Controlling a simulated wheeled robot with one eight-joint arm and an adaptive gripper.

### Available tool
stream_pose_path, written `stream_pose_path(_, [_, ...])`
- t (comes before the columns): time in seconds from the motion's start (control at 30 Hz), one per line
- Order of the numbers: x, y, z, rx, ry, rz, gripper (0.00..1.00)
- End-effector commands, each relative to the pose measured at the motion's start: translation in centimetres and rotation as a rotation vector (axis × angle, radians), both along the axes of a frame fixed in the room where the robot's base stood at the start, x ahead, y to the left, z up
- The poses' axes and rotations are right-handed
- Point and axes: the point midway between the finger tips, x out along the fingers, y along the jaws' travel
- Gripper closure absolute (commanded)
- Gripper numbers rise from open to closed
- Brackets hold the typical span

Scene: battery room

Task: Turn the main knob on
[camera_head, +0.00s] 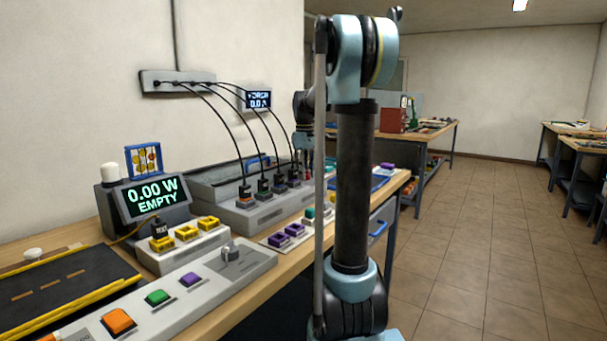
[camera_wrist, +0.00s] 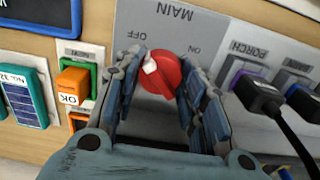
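The main knob (camera_wrist: 165,78) is a round red knob with a white pointer mark, on a grey panel (camera_wrist: 215,35) lettered MAIN, OFF and ON. The pointer is turned to the upper left, toward OFF. My gripper (camera_wrist: 160,72) is open, with one finger on each side of the knob; the fingers are close to its sides, and I cannot tell whether they touch. In the head view my gripper (camera_head: 304,160) is small, low over the far part of the bench, and the knob is not visible there.
Black plugs, one in the PORCH socket (camera_wrist: 258,92), stand right of the knob, with a cable. An orange block (camera_wrist: 73,85) in a green holder is at the left. The head view shows a display (camera_head: 154,197) reading 0.00 W EMPTY and hanging cables (camera_head: 235,125).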

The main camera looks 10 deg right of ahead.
Motion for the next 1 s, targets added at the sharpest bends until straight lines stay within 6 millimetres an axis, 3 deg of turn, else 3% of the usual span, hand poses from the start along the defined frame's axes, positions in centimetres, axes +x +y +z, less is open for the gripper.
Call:
stream_pose_path(0.47, [0.09,0.01,-0.01,-0.002,-0.001,-0.082,0.86])
stream_pose_path(1.0, [0.12,0.04,0.0,-0.002,-0.003,-0.544,0.86])
